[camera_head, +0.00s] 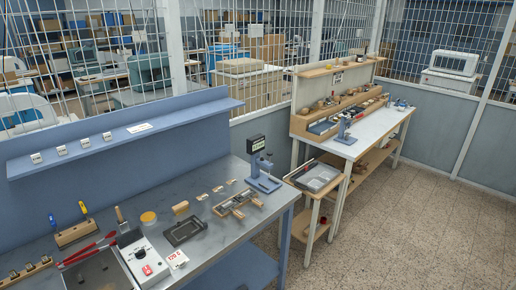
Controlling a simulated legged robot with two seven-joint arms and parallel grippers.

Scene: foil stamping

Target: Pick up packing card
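No gripper shows in the head view. A small white card (176,259) with red print lies flat on the grey bench top, just right of a white control box with a red switch. I cannot tell whether it is the packing card. A dark shallow tray (186,231) lies behind it, and I cannot make out a card in it. A small white label or card (140,128) is on the blue shelf above the bench.
The blue bench (230,235) carries a blue-grey stamping press (262,165), wooden blocks, a yellow-lidded tub (149,218), red-handled tongs and a control box (145,263). A second bench (365,130) stands behind to the right. The tiled floor at right is clear.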

